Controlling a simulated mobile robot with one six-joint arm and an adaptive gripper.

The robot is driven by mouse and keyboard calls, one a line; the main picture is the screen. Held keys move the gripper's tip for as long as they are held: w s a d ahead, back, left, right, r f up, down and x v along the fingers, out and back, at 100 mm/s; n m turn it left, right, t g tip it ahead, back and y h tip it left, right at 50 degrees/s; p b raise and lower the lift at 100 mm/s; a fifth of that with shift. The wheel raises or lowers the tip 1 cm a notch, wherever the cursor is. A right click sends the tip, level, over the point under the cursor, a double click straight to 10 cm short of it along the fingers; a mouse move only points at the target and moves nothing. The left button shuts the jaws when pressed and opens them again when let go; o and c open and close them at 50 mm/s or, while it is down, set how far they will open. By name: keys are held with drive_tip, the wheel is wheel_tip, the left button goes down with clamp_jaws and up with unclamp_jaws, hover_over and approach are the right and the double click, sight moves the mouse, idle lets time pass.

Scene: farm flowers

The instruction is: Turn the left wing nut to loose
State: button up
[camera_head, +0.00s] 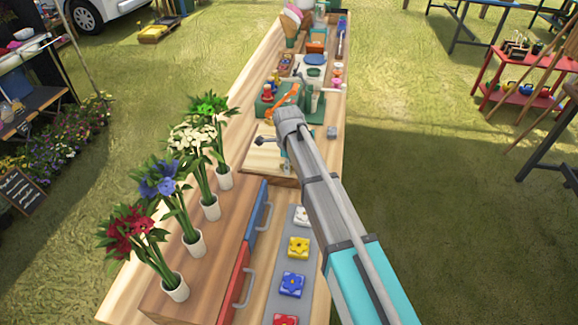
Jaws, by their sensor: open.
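My arm reaches from the lower right to the middle of the long wooden bench. Its grey wrist ends over a light wooden board (262,160), and the wrist hides part of that board. My gripper's fingers do not show behind the wrist. A small dark knob-like part (258,140) with a thin rod sticks out at the left of the wrist, over the board. I cannot tell whether it is the left wing nut. No other wing nut can be made out. A green fixture (266,106) with an orange lever (283,97) stands just beyond the wrist.
Several white vases with flowers stand along the left, such as a red bunch (130,232). Blue (257,210) and red (242,270) drawer fronts and a grey strip (276,290) with flower tiles are nearer. A small grey cube (332,132) sits right of the wrist.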

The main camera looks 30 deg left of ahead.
clamp_jaws()
drive_tip(key=shift+d, duration=0.3)
drive_tip(key=shift+a, duration=0.25)
